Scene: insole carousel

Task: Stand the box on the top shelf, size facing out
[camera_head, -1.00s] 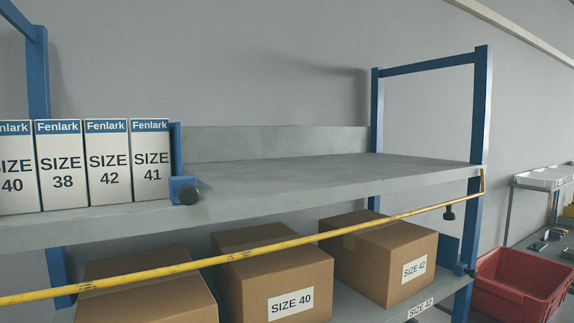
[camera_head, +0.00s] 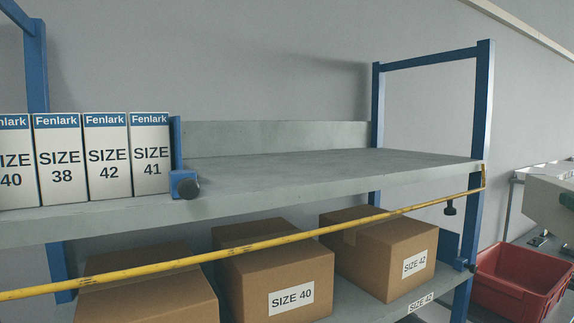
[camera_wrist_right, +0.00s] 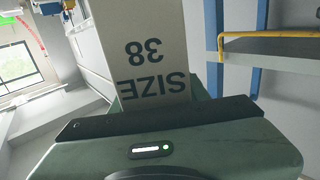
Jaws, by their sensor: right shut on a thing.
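A white box (camera_wrist_right: 145,30) marked SIZE 38, its print upside down in the right wrist view, is held in my right gripper (camera_wrist_right: 157,93). The gripper is shut on it, and the fingertips are mostly hidden. The top shelf (camera_head: 330,172) is grey. Its left part bears a row of upright white Fenlark boxes (camera_head: 107,160) with sizes facing out, ending in SIZE 41 (camera_head: 150,155). My left gripper is in neither view.
A yellow bar (camera_head: 260,246) slants across the rack front below the top shelf. Brown cartons (camera_head: 385,255) stand on the lower shelf. Blue posts (camera_head: 482,130) frame the rack. A red bin (camera_head: 518,283) is at the lower right.

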